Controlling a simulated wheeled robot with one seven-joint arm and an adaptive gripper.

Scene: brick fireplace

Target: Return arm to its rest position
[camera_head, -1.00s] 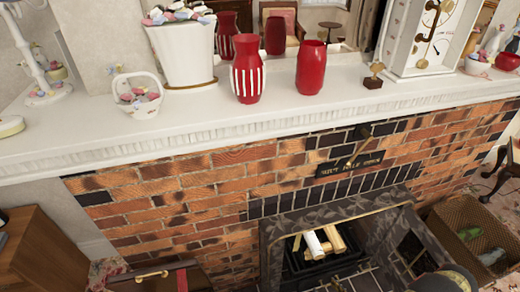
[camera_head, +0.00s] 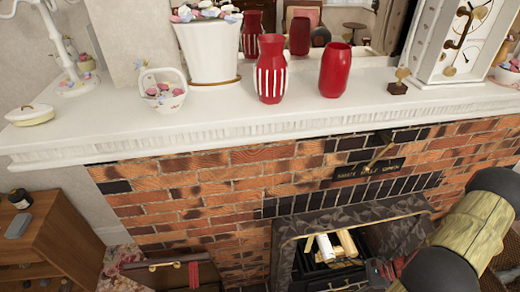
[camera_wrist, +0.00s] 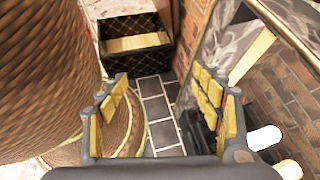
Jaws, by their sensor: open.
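My arm (camera_head: 463,230) comes in at the lower right of the head view, in front of the fireplace. My gripper (camera_head: 385,272) is at its lower end, small and partly cut off, beside the fireplace opening. In the wrist view my gripper (camera_wrist: 163,108) is open, with its yellow-padded fingers apart and nothing between them. Dark hearth tiles (camera_wrist: 160,112) show beyond the gap.
The white mantel (camera_head: 250,112) holds a red striped vase (camera_head: 270,72), a plain red vase (camera_head: 335,70) and a clock (camera_head: 462,45). Logs (camera_head: 335,246) lie in the fireplace. In the wrist view, a large woven surface (camera_wrist: 45,70) is close at left and a patterned box (camera_wrist: 135,45) lies ahead.

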